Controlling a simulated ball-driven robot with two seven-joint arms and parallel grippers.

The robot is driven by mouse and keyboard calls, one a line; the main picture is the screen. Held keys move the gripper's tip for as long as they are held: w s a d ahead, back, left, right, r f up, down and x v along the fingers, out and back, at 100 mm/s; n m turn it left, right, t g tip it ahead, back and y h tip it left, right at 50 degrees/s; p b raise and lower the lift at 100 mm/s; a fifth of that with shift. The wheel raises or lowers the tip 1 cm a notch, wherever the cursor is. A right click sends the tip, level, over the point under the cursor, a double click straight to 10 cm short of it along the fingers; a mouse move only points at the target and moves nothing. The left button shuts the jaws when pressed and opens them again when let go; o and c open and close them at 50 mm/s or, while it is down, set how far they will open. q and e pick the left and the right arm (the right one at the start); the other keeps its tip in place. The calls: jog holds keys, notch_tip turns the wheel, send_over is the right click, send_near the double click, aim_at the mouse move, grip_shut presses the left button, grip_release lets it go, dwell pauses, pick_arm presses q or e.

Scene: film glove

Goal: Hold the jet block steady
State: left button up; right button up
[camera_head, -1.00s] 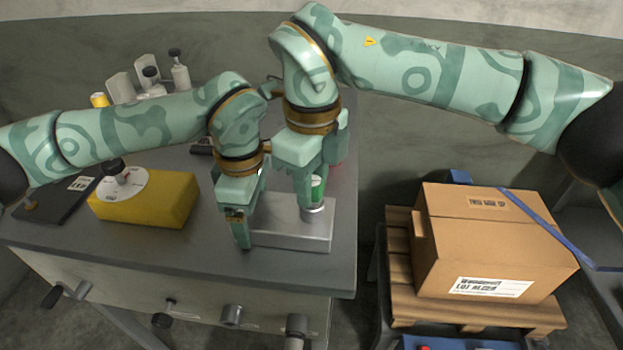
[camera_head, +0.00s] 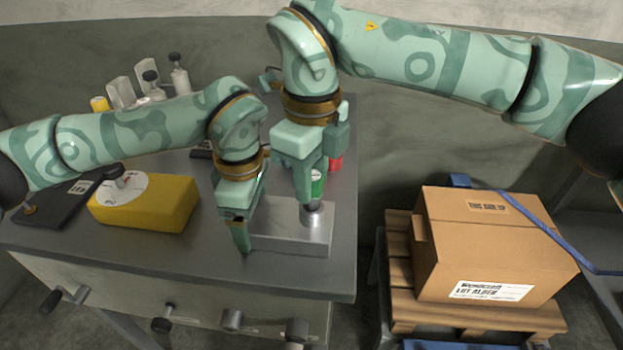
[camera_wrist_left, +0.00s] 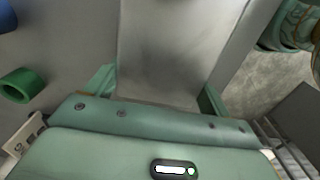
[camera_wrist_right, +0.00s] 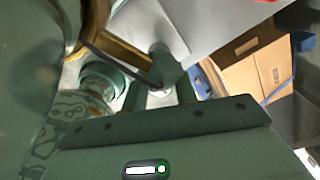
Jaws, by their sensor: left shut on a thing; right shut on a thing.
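The jet block appears to be the grey metal block (camera_head: 292,240) lying flat near the table's front right corner. My left gripper (camera_head: 242,245) points down at its left end and is shut on it. The left wrist view shows the block (camera_wrist_left: 172,50) between my two left fingers (camera_wrist_left: 158,88). A short round metal post (camera_head: 313,215) stands on the block. My right gripper (camera_head: 310,198) is above the block, shut at the post's top. The right wrist view shows the post (camera_wrist_right: 161,62) by my right fingertips (camera_wrist_right: 162,88); their exact contact is partly hidden.
A green cylinder (camera_head: 318,184) and a red one (camera_head: 336,164) stand behind my right gripper. A yellow block with a white disc (camera_head: 160,208) is on the left. A cardboard box (camera_head: 490,245) sits on a wooden pallet (camera_head: 400,270) right of the table.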

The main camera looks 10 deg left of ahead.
pick_arm(q)
jog(key=shift+s+d+f, duration=0.1)
jog(key=shift+d, duration=0.05)
pick_arm(e)
jog(key=shift+a+r, duration=0.1)
jog(key=shift+r, duration=1.9)
jog(key=shift+r, duration=1.5)
grip_shut()
pick_arm(q)
jog(key=o, duration=1.3)
pick_arm(e)
jog(key=shift+f, duration=0.1)
pick_arm(q)
notch_tip(320, 180, up, 8)
jog(key=shift+r, duration=0.1)
pick_arm(e)
jog(key=shift+f, duration=0.1)
jog(key=shift+s, duration=0.1)
